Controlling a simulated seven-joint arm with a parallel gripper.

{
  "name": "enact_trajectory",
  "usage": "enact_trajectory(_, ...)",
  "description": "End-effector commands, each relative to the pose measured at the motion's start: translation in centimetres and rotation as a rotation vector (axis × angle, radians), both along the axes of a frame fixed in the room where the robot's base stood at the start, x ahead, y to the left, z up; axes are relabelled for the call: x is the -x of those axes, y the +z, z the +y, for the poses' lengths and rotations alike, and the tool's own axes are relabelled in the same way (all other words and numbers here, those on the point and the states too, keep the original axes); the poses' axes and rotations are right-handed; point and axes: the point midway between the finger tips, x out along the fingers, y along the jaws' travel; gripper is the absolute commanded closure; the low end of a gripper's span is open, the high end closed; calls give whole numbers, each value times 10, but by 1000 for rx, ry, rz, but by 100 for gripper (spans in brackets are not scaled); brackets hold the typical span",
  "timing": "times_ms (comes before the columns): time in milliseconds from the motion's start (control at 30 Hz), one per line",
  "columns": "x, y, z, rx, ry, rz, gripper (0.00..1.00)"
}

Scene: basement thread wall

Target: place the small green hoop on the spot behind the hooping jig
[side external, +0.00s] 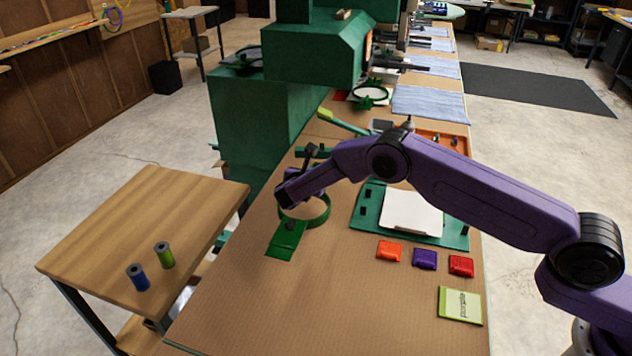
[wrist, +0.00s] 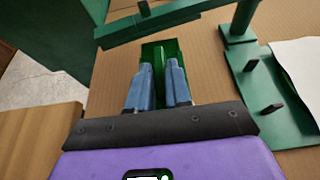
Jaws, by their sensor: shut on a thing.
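In the side view my gripper (side external: 288,198) is low over the brown worktop, left of the hooping jig. It is shut on the small green hoop (side external: 328,212), whose ring shows partly behind the gripper. A flat green rectangle (side external: 277,252) lies just in front of the hoop; I cannot tell whether the hoop touches it or the worktop. In the wrist view a narrow green piece stands between my fingers (wrist: 158,66), over the green rectangle. The hooping jig (side external: 451,233) is a green board with dark posts and a white sheet; it also shows in the wrist view (wrist: 262,112).
Orange (side external: 389,251), purple (side external: 425,259) and red (side external: 461,266) packets and a green card (side external: 460,306) lie in front of the jig. A green machine (side external: 255,120) stands behind. A wooden side table (side external: 150,215) holds two spools.

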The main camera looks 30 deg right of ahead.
Motion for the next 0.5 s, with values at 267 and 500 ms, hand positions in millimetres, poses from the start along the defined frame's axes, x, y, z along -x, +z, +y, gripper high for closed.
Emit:
enact_trajectory(267,-10,-22,-11,1,1,1,100)
enact_trajectory(500,-10,-35,-11,0,0,-1,100)
